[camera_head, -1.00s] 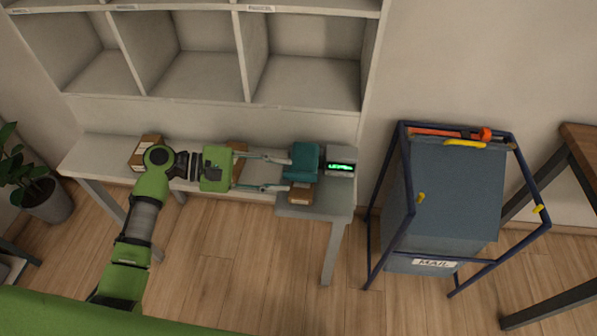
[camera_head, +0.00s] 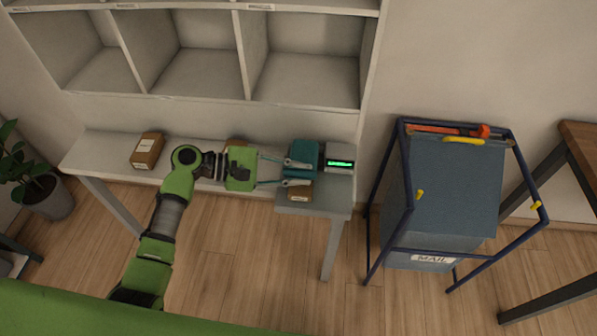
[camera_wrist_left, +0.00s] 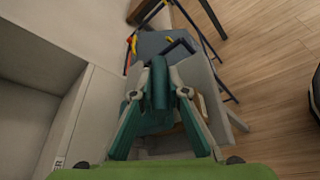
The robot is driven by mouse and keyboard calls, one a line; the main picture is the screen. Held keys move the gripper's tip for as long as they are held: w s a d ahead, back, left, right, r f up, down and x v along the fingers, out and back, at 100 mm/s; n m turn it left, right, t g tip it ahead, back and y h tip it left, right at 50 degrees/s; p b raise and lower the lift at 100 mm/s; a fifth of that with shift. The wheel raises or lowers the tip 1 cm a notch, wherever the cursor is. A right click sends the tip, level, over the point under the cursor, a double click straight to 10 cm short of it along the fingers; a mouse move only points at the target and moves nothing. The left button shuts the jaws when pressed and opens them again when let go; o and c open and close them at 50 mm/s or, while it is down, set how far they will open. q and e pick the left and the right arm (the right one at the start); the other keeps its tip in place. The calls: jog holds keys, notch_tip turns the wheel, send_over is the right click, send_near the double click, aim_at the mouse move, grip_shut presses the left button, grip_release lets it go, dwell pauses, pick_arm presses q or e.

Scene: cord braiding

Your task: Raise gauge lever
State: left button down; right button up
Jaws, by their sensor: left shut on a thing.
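The teal gauge (camera_head: 305,152) stands on the right end of the bench, beside a small grey device with a green-lit display (camera_head: 340,162). My left gripper (camera_head: 290,173) reaches it from the left with its fingers drawn together. In the left wrist view, the fingertips close on an upright teal piece (camera_wrist_left: 160,88), which appears to be the gauge lever. The fingers hide part of it, and its exact angle is hard to tell. A brown parcel (camera_head: 300,193) lies just in front of the gauge. My right gripper is not in view.
Another brown parcel (camera_head: 147,150) lies on the bench's left part, and one is partly hidden behind my left gripper. White cubbyholes (camera_head: 245,105) rise behind the bench. A blue mail bin (camera_head: 455,190) in a dark blue frame stands on the right.

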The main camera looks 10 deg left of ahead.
pick_arm(q)
jog(key=shift+w+r+p, duration=0.1)
jog(key=shift+r+p, duration=0.2)
jog(key=shift+p, duration=0.15)
jog(key=w+r+n+g+p, duration=0.1)
jog(key=w+r+n+p, duration=0.1)
jog(key=p, duration=0.1)
jog(key=w+r+n+g+p, duration=0.1)
jog(key=w+r+n+p, duration=0.1)
jog(key=w+r+p, duration=0.1)
jog(key=shift+r+g+y+p, duration=0.1)
jog(key=shift+g+y+p, duration=0.2)
jog(key=shift+p, duration=0.4)
jog(key=shift+w+r, duration=0.4)
jog(key=shift+w, duration=0.25)
jog(key=c, duration=2)
grip_release()
jog(key=shift+o, duration=0.2)
jog(key=shift+f, duration=0.1)
